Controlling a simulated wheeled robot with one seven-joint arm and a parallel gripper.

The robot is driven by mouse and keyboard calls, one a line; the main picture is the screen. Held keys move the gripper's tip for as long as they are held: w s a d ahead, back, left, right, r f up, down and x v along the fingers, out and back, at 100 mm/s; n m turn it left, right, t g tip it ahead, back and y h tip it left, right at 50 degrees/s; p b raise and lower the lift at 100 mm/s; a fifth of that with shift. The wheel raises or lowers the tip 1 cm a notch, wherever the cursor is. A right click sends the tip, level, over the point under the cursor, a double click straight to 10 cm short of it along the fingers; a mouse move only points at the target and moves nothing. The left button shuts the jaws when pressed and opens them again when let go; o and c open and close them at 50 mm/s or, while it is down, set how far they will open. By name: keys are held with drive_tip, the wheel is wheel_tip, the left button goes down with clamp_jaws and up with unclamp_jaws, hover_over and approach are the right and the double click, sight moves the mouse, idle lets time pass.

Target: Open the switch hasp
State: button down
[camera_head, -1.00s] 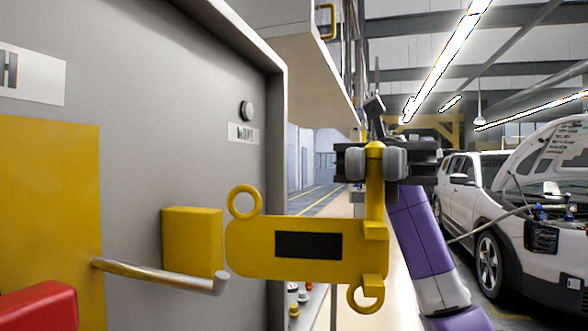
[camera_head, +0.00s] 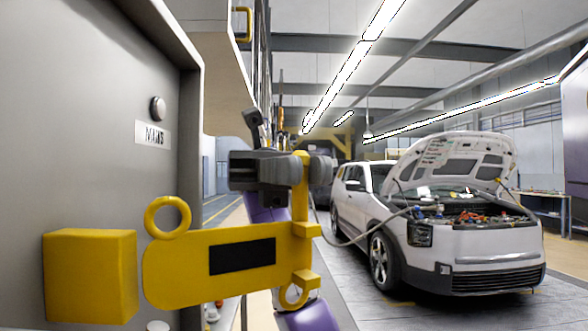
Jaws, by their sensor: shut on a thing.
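The yellow switch hasp (camera_head: 185,269) is a flat plate with a black rectangle, a ring at its upper left and another at its lower right. It stands out to the right of a yellow block (camera_head: 90,276) on the grey cabinet. A narrow gap shows between plate and block. An upright yellow post rises from the plate's right end. My gripper (camera_head: 301,168) is shut on this post near its top, with a grey pad on each side. How the hasp joins the cabinet is hidden.
The grey cabinet (camera_head: 85,120) with a round knob (camera_head: 157,108) and a label (camera_head: 153,138) fills the left. A white car (camera_head: 480,248) with its hood up stands at the right. Open floor (camera_head: 410,312) lies between them.

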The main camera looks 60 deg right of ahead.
drive_tip(key=c, duration=1.4)
unclamp_jaws()
drive_tip(key=shift+c, duration=0.2)
wheel_tip(320, 180, up, 20)
drive_tip(key=p, duration=0.2)
